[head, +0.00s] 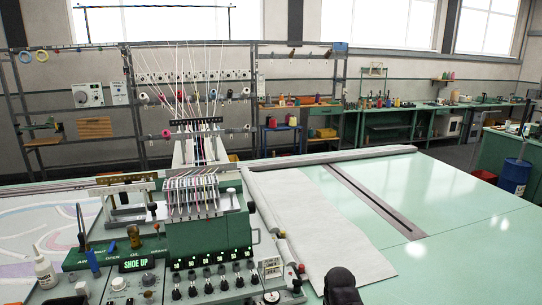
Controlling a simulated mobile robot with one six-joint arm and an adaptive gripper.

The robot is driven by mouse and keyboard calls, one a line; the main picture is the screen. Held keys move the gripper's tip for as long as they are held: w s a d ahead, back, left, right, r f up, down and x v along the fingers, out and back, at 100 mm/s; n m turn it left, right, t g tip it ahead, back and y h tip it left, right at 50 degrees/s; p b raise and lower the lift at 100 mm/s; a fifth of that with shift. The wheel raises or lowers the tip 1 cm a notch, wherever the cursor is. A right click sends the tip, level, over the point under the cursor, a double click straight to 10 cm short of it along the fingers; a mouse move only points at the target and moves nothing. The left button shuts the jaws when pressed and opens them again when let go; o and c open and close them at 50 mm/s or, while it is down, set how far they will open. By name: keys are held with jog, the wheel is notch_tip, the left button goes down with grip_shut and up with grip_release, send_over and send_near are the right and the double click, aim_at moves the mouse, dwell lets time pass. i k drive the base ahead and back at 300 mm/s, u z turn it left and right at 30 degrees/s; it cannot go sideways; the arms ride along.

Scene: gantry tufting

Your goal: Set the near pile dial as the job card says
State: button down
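A green tufting head (208,238) stands at the lower centre. Along its front is a row of black knobs (208,287) with small lit readouts (208,262) above. Two pale round knobs (119,283) sit on the panel to the left. Which of these is the near pile dial I cannot tell; labels are too small. A small white card (270,267) with print stands right of the knobs, perhaps the job card; its text is unreadable. A dark rounded end (342,284), likely my gripper, shows at the bottom edge, right of the panel and apart from it. Its fingers cannot be made out.
A lit display (135,265) reads "SHOE UP". A white bottle (45,272) and small tools stand on the left of the panel. Pale cloth (315,225) lies right of the head, beside a wide clear green table (440,210). Threads rise behind the head.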

aim_at(148, 279)
jog(key=u, duration=4.3)
jog(key=i, duration=0.1)
jog(key=z, duration=2.85)
